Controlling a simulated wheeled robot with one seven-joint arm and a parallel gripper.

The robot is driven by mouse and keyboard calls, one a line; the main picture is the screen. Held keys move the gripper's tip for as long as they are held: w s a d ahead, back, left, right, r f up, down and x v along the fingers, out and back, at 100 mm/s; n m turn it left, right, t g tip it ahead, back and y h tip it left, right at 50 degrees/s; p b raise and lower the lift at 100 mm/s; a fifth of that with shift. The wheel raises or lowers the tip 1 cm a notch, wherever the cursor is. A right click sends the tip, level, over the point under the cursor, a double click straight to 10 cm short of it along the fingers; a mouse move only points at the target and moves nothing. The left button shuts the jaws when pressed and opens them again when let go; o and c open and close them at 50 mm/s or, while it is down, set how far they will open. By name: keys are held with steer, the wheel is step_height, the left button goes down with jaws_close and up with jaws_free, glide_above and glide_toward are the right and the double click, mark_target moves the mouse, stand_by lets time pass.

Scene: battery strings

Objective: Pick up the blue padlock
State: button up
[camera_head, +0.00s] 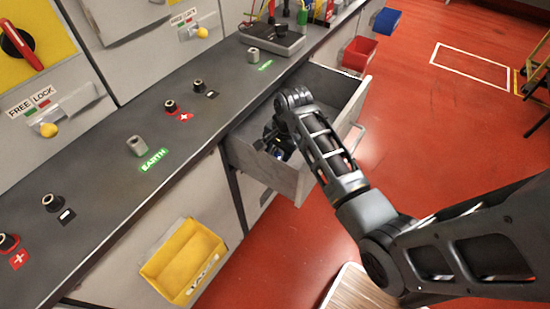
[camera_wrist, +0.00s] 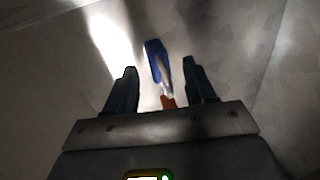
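The blue padlock (camera_wrist: 153,48) lies in the open grey drawer (camera_head: 262,176). In the wrist view its blue body is just beyond my fingertips, and its metal shackle points back between the fingers. An orange piece (camera_wrist: 168,102) shows at the shackle's near end. My gripper (camera_wrist: 159,66) is open, with one dark finger on each side of the padlock and a gap on both sides. In the head view my gripper (camera_head: 272,143) is down inside the drawer, and a small bit of blue (camera_head: 279,153) shows there. My arm hides most of the padlock in that view.
The drawer walls stand close around my gripper. The dark bench top (camera_head: 110,180) with terminals runs along the left. A yellow bin (camera_head: 186,262) hangs below it. A red bin (camera_head: 358,53) and a blue bin (camera_head: 387,21) are further back. The red floor at right is mostly clear.

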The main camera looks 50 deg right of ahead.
mark_target(277, 154)
jaws_close()
stand_by(0.3)
steer(key=shift+r, duration=0.5)
step_height(277, 154, up, 3)
steer(key=shift+w+f, duration=0.1)
steer(key=s+d+r+b, duration=0.1)
steer(key=s+d+r, duration=0.3)
steer(key=d+r, duration=0.3)
steer(key=d, duration=0.4)
steer(key=shift+s, duration=0.2)
